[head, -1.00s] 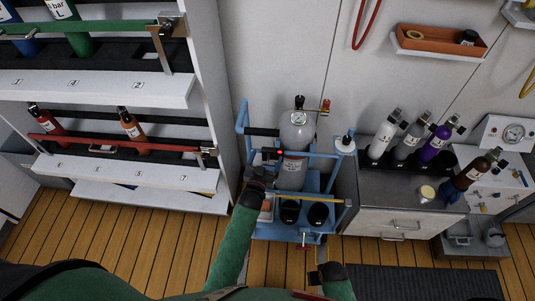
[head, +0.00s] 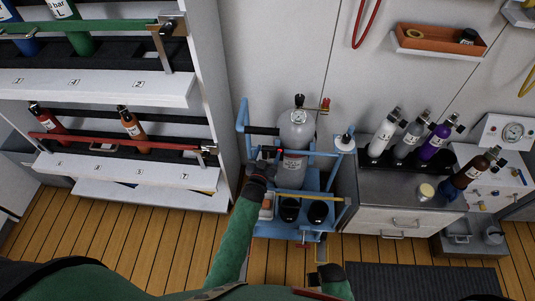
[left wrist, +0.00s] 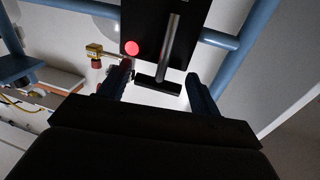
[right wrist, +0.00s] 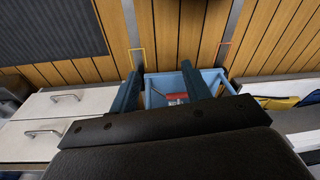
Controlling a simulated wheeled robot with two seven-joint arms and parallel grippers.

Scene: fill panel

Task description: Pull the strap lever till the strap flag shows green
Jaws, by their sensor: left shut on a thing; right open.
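The strap flag (left wrist: 131,47) is a round red spot on a black plate. It shows as a small red dot in the head view (head: 280,152). The strap lever (left wrist: 170,45) is a silver bar with a black crosspiece at its end. My right gripper (right wrist: 163,85) is open and empty, low in front of the trolley.
A rack with red-barred cylinders (head: 133,123) stands to the left. A steel-topped cabinet (head: 400,200) with several cylinders stands close to the trolley's right. Dark cups (head: 289,210) sit in the trolley's front. Wooden floor lies clear left of it.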

